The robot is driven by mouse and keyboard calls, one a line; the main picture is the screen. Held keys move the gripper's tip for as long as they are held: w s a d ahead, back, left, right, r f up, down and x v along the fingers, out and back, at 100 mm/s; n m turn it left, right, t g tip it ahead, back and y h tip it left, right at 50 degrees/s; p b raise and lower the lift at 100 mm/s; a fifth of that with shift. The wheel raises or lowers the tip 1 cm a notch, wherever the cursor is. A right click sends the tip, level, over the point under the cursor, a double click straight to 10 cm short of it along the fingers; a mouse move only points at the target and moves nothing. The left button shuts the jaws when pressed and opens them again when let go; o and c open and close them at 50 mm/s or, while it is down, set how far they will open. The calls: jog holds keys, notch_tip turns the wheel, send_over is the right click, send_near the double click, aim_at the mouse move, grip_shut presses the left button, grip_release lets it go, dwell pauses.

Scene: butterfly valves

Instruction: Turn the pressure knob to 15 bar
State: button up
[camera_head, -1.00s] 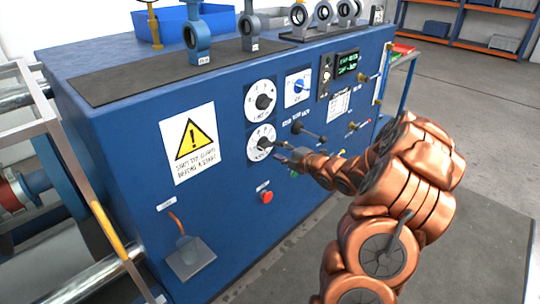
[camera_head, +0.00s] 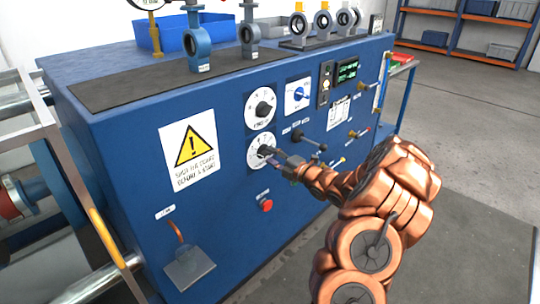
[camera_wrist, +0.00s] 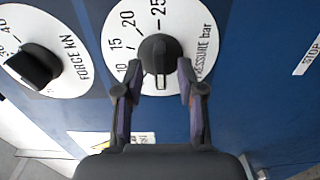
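The pressure dial (camera_wrist: 113,18) is a white disc with the numbers 10, 15, 20 and 25 and the words "PRESSURE bar". A pale mark shows at the bar's lower end; I cannot tell which end is the pointer. My gripper (camera_wrist: 158,70) is open, its fingertips on either side of the knob's lower part, with visible gaps. In the head view, my gripper (camera_head: 284,160) is at the lower white dial (camera_head: 256,142).
The force kN dial (camera_wrist: 68,82) with its black knob sits beside the pressure dial. The blue panel (camera_head: 110,130) also carries a blue switch (camera_head: 298,92), a red stop button (camera_head: 267,205), several levers to the right and a yellow warning sign (camera_head: 190,148).

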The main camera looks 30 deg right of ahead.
jog(key=shift+x, duration=0.8)
grip_shut()
